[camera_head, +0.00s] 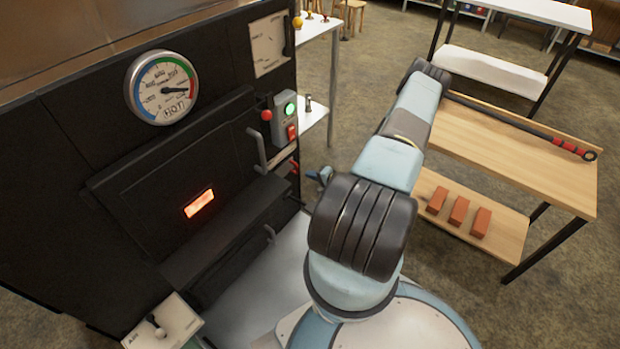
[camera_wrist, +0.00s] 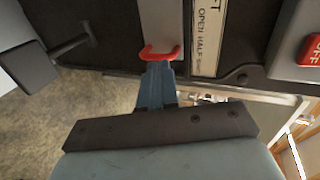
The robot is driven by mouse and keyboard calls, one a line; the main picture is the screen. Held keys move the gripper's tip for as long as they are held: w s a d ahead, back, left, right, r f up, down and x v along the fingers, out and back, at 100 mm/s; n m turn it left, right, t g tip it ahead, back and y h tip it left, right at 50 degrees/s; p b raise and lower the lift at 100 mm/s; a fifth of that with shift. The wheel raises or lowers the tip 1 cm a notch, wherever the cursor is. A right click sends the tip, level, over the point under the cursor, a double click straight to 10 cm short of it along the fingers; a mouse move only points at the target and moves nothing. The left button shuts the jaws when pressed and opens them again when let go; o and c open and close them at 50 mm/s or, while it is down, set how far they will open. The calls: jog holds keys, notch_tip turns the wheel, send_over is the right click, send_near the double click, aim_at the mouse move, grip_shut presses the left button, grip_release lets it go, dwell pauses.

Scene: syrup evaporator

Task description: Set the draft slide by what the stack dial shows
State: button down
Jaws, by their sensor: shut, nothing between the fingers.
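The stack dial (camera_head: 161,87) is on the upper front of the black evaporator. Its face has blue, green and red bands and the word HOT. Its dark needle points right, toward the red band. The draft slide's red-lipped handle (camera_wrist: 160,54) is in the wrist view, on a pale strip beside a label (camera_wrist: 205,38) reading OPEN, HALF and a partly hidden last word. My gripper (camera_wrist: 155,72) is shut and empty, its fingertips right at the red lip; I cannot tell whether they touch. In the head view my gripper (camera_head: 322,176) is beside the evaporator's right edge.
A switch box (camera_head: 285,118) with a lit green lamp is above the slide; its red OFF button (camera_wrist: 311,50) shows in the wrist view. A firebox handle (camera_head: 257,150) sticks out nearby. A wooden bench (camera_head: 520,165) with a long rod and bricks stands right.

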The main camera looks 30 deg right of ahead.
aim_at(285, 170)
jog(key=shift+m+t, duration=0.4)
jog(key=shift+t, duration=0.1)
jog(key=shift+s+a+f+x, duration=0.15)
jog(key=shift+f+x, duration=0.1)
jog(key=shift+x, duration=1.8)
jog(key=shift+s+a+f+x, duration=0.1)
jog(key=shift+a+f+x, duration=0.1)
jog(key=shift+x, duration=1.8)
jog(key=shift+s+a+f+x, duration=0.15)
jog(key=shift+f+x, duration=0.1)
jog(key=shift+x, duration=1.8)
jog(key=shift+w, duration=0.1)
jog(key=shift+w+d, duration=0.25)
jog(key=shift+d, duration=0.35)
jog(key=shift+w+d, duration=0.25)
jog(key=shift+d, duration=0.4)
jog(key=shift+w+d, duration=0.25)
jog(key=shift+d, duration=0.35)
jog(key=shift+r, duration=0.1)
jog(key=shift+a, duration=0.15)
